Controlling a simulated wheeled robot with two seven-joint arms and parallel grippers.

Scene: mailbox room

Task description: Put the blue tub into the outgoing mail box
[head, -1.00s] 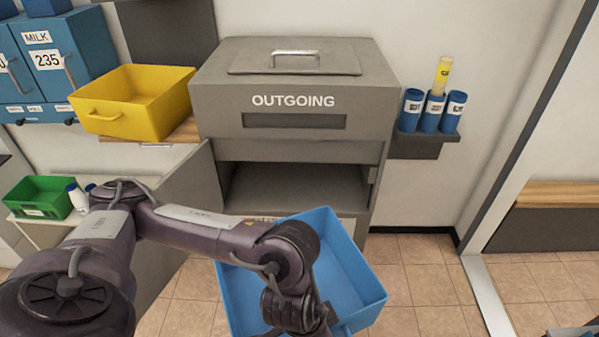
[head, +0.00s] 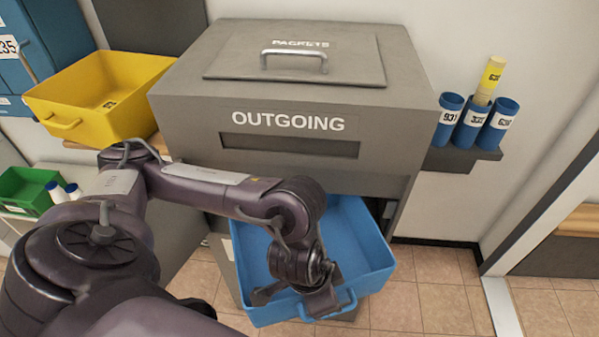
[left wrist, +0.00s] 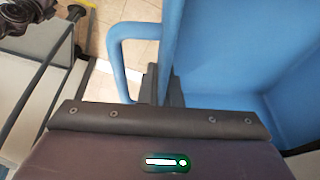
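The blue tub (head: 365,245) is held in front of the grey outgoing mail box (head: 390,150). Its far end is at the lower opening, just below the box's upper front. How far it reaches inside is hidden. The tub looks empty and roughly level. My left gripper (head: 322,300) is at the tub's near wall, beside its handle. In the left wrist view, the fingers (left wrist: 163,88) are shut across the wall of the tub (left wrist: 230,50), with the handle just to the left. My right gripper is not in view.
A yellow tub (head: 105,90) sits on a shelf at the left, with a green crate (head: 22,190) below. Blue cylinders (head: 470,125), one holding a yellow roll, stand on a wall ledge at the right. Tiled floor (head: 430,290) is clear at the right.

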